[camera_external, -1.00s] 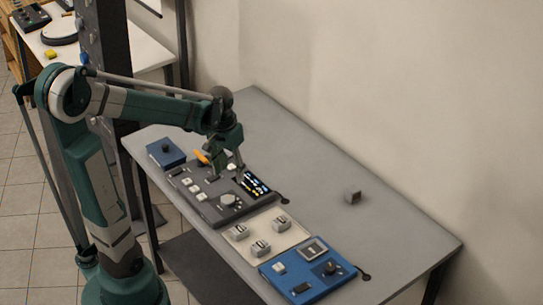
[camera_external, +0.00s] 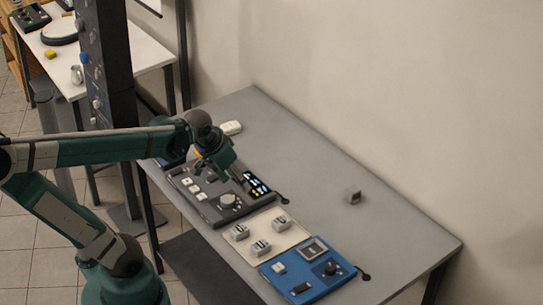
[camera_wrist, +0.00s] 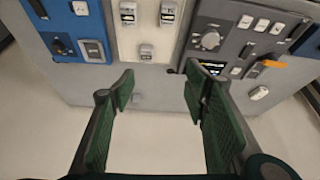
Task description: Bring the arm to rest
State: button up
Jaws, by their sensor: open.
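My gripper (camera_external: 222,170) hangs over the far end of the dark grey control panel (camera_external: 208,207), with its fingers angled downward. In the wrist view my gripper (camera_wrist: 160,92) has its two green fingers spread wide, with nothing between them. The table surface and pale background show through the gap. My arm reaches in from the left, its long upper link nearly level.
The grey table (camera_external: 340,180) carries a cream panel (camera_external: 262,255) and a blue panel (camera_external: 300,262). A white block (camera_external: 231,128) lies behind my gripper, and a small grey cube (camera_external: 353,196) sits to the right. The table's right side is mostly clear.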

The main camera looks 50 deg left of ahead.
jog(key=s+d+r+m+t, duration=0.1)
jog(key=s+d+t, duration=0.1)
jog(key=d, duration=0.3)
jog(key=shift+s+r+h, duration=0.25)
jog(key=shift+s+h, duration=0.05)
jog(key=shift+s, duration=0.5)
jog(key=o, duration=1.7)
jog(key=shift+o, duration=0.4)
jog(key=shift+w+d+r+p, duration=0.35)
jog(key=shift+d+r+p, duration=0.1)
jog(key=shift+d+r, duration=0.1)
jog(key=w+d+r+g+p, duration=0.2)
jog(key=d+p, duration=0.3)
jog(key=d, duration=0.3)
jog(key=w+d+r+g+p, duration=0.3)
jog(key=w+d+p, duration=0.1)
jog(key=d, duration=0.5)
jog(key=w+d+r+g+p, duration=0.2)
jog(key=d+p, duration=0.3)
jog(key=d, duration=0.3)
jog(key=shift+w+d+r+g+p, duration=0.2)
jog(key=shift+w+g+p, duration=0.15)
jog(key=shift+w+g, duration=0.25)
jog(key=shift+s+f, duration=0.15)
jog(key=shift+f, duration=0.05)
notch_tip(320, 180, down, 10)
jog(key=s+b, duration=0.1)
jog(key=b, duration=0.4)
jog(key=shift+r, duration=0.2)
